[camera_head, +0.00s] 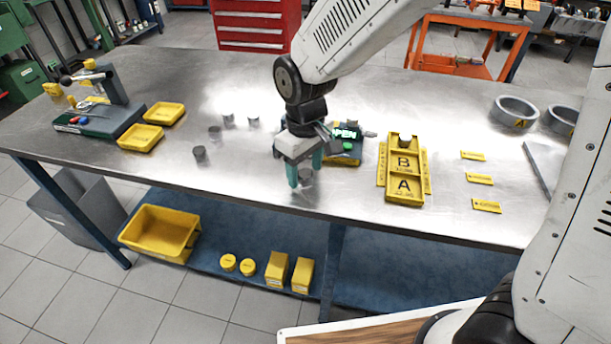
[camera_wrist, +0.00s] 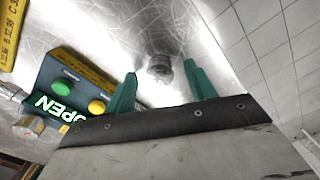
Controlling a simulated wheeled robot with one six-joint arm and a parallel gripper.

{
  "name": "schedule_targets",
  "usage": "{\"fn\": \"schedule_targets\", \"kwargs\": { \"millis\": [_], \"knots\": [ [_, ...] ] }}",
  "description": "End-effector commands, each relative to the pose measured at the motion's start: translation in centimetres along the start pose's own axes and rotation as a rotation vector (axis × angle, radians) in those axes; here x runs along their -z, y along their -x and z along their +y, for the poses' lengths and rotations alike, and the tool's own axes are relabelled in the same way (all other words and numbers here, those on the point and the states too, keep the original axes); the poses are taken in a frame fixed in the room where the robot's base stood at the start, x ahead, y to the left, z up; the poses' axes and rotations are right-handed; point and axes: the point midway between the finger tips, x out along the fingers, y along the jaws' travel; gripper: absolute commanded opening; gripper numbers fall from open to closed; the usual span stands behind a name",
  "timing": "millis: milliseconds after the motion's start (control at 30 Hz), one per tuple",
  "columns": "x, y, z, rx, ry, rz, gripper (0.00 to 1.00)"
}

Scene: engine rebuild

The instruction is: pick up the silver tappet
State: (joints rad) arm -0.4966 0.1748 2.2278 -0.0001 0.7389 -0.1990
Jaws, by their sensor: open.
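I cannot tell which the task means.
Yellow bins (camera_head: 140,137) and a fixture stand at left. The table's front edge is near.

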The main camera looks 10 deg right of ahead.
Motion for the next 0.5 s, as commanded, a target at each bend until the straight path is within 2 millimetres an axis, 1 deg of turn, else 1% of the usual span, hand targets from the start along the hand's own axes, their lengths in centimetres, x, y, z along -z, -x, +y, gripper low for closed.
{"fn": "schedule_targets", "kwargs": {
  "millis": [67,167,200,233,267,500],
  "knots": [
    [0.0,0.02,0.0,0.0,0.0,0.0,0.55],
    [0.0,0.03,0.01,0.0,0.0,0.0,0.3],
    [0.0,0.03,0.0,0.0,0.0,0.0,0.19],
    [0.0,0.03,0.01,0.0,0.0,0.0,0.11],
    [0.0,0.03,0.01,0.0,0.0,0.0,0.07],
    [0.0,0.06,0.01,0.0,0.0,0.0,0.07]
  ]
}}
